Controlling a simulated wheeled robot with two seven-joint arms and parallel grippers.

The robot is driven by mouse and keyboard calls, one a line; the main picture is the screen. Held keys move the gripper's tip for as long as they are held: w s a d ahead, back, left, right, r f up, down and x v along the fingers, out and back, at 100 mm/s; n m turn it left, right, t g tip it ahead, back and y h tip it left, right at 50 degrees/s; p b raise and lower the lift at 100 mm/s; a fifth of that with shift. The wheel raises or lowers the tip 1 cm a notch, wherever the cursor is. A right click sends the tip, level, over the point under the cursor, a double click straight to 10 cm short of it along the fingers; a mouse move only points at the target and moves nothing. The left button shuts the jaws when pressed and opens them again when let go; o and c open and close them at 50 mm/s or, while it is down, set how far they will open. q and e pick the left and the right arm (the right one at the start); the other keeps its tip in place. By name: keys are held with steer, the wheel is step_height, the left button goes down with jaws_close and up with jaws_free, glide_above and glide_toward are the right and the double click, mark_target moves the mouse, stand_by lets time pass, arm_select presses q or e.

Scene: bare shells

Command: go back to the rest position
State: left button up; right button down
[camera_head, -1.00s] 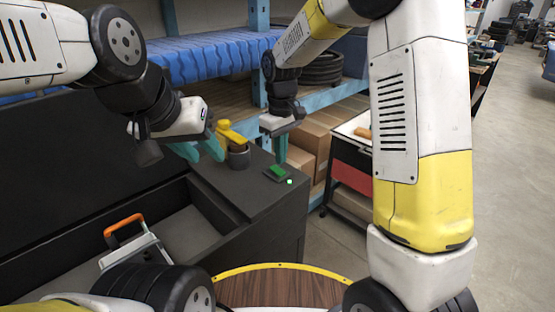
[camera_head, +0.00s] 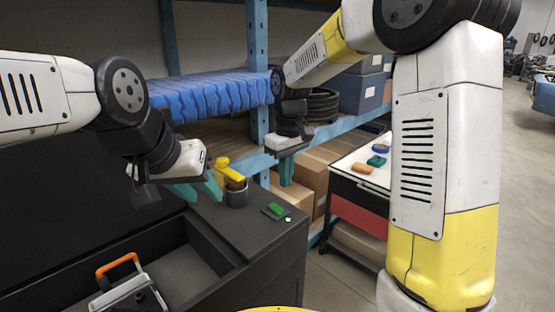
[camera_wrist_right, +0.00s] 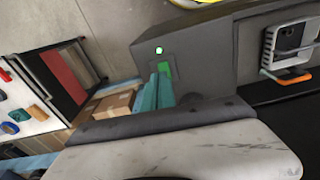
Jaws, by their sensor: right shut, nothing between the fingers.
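My left gripper (camera_head: 198,189) has its two teal fingers spread apart, with nothing seen between them. It hangs at the left, near a dark cup (camera_head: 237,196) that has a yellow object (camera_head: 231,172) in it on the black bench. I cannot tell whether the fingers touch the cup. My right gripper (camera_head: 287,171) points down with its teal fingers together and empty, above and behind the bench's right end in the head view.
Behind is a blue shelf rack (camera_head: 258,60) with boxes (camera_head: 305,172). A white-topped cart (camera_head: 345,172) stands right. Open floor lies further right.

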steer(key=s+d+r+m+t+y, duration=0.1)
steer(key=s+d+r+m+t, duration=0.2)
steer(key=s+d, duration=0.3)
steer(key=s+d+r+m+t, duration=0.2)
steer(key=s+d+r+m, duration=0.2)
steer(key=s, duration=1)
steer(key=shift+d+r+m+t+y, duration=0.35)
steer(key=shift+d+r, duration=0.45)
steer(key=shift+d, duration=0.45)
steer(key=shift+a, duration=0.1)
